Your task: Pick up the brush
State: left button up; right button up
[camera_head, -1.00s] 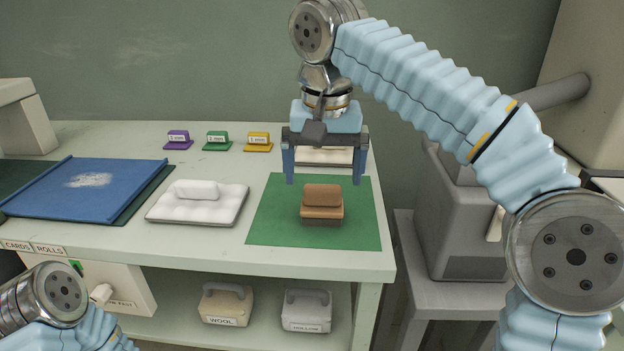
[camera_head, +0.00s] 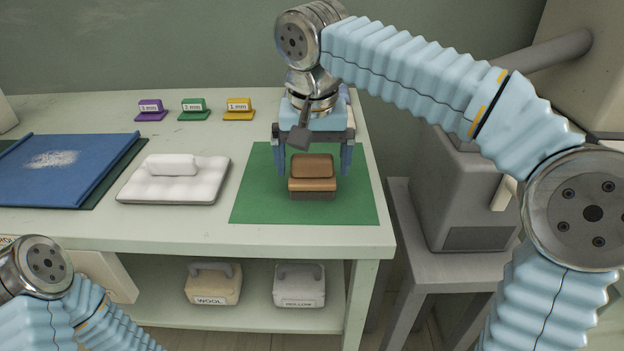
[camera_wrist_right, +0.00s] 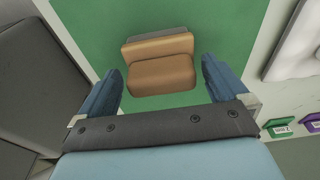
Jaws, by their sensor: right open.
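The brush (camera_head: 313,184) is a brown block with a raised wooden grip and a darker underside. It sits upright on a green mat (camera_head: 258,207) near the table's right end. My right gripper (camera_head: 312,170) is open just behind and above the brush, pointing down, with one blue finger to each side. In the right wrist view the brush (camera_wrist_right: 160,68) lies ahead of the open fingers (camera_wrist_right: 160,85), its grip nearly between the tips and not visibly touched. My left arm shows at the lower left, but its gripper is out of view.
A white padded block (camera_head: 172,182) stands left of the mat, then a blue board (camera_head: 70,180). Purple, green and yellow labelled blocks (camera_head: 239,108) line the back. A shelf below holds two handled weights (camera_head: 299,285). A grey machine (camera_head: 462,200) stands right of the table.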

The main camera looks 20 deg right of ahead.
aim_at(312, 173)
jog(key=f, duration=0.3)
jog(key=shift+w, duration=0.2)
jog(key=c, duration=0.8)
jog(key=shift+r, duration=0.1)
jog(key=shift+r, duration=0.25)
notch_tip(312, 173, up, 3)
jog(key=shift+a+f+p, duration=0.1)
jog(key=shift+p, duration=0.2)
jog(key=s+d+r, duration=0.4)
jog(key=s+d, duration=0.1)
jog(key=s+d+r, duration=0.4)
jog(key=s+r, duration=0.1)
jog(key=shift+s+d+r, duration=0.15)
jog(key=shift+d+r, duration=0.1)
jog(key=shift+d, duration=0.1)
